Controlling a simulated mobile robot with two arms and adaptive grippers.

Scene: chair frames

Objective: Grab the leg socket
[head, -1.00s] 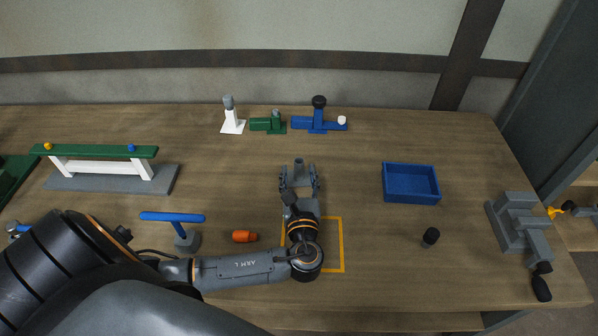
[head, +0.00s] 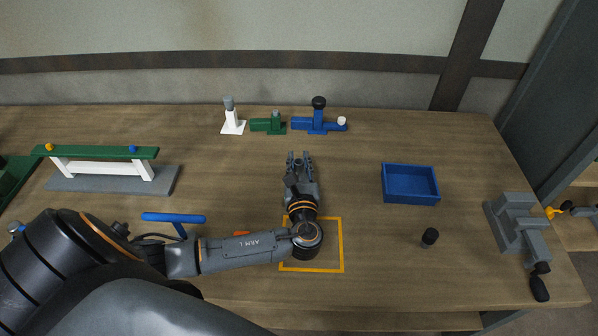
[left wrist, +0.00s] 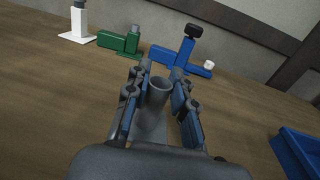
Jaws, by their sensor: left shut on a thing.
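The leg socket (left wrist: 158,92) is a grey open-topped tube. In the left wrist view it stands between the two fingers of my left gripper (head: 298,157), with its open mouth facing up. The fingers are shut on it from both sides, over the middle of the wooden bench. In the head view the fingers and hand mostly hide the socket. Whether it still touches the bench is not clear. My right gripper is not in view.
Behind stand a white post (head: 232,117), a green block (head: 266,125) and a blue fixture (head: 318,118). A blue tray (head: 410,184), a small black cylinder (head: 430,236) and a grey vise (head: 517,225) are to the right. A yellow square outline (head: 342,245) lies near the front.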

